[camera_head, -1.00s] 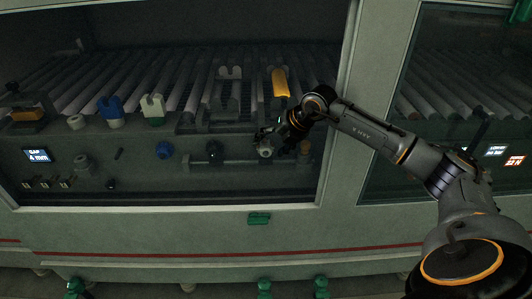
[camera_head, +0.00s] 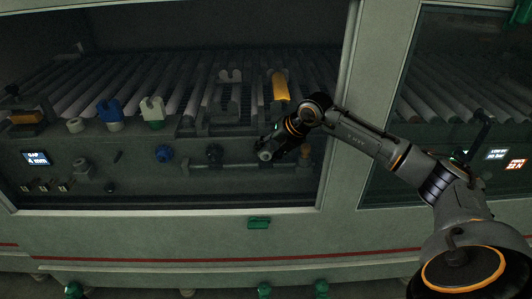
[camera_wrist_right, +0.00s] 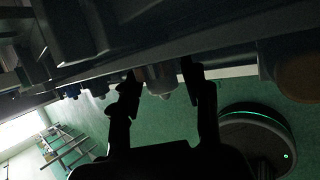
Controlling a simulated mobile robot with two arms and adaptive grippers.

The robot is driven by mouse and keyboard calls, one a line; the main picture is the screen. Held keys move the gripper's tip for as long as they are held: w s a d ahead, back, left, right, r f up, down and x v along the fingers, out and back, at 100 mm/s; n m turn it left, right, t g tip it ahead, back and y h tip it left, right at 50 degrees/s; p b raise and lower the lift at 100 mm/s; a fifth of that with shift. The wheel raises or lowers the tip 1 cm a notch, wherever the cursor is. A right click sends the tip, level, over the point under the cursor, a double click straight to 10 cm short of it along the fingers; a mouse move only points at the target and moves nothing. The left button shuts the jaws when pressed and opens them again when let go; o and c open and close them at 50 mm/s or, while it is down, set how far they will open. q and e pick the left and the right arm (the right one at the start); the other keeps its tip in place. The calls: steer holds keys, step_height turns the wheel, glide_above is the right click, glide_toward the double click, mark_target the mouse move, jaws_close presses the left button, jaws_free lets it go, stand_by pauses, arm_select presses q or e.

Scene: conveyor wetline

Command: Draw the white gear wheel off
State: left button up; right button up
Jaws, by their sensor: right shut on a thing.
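The white gear wheel (camera_head: 265,155) shows as a small pale round end at the front of the conveyor, low on its dark panel. My right gripper (camera_head: 266,149) reaches it from the right and is shut on it. In the right wrist view, my right gripper (camera_wrist_right: 163,85) has a dark finger on each side of a grey round part with a small tip, the gear wheel (camera_wrist_right: 161,78). The fingers partly hide the wheel, its teeth cannot be made out, and I cannot tell whether it still sits on its shaft. My left gripper is not in view.
A dark knob (camera_head: 213,153) and a blue knob (camera_head: 164,153) stand left of the wheel. A rail (camera_head: 235,168) runs just below. Above are a yellow piece (camera_head: 280,87), a white forked block (camera_head: 152,112) and a blue one (camera_head: 109,109). A frame post (camera_head: 340,130) stands at the right.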

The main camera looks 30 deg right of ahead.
steer(key=s+a+b, duration=0.1)
steer(key=s+a, duration=0.3)
steer(key=s, duration=0.3)
steer(key=shift+a, duration=0.2)
stand_by(0.9)
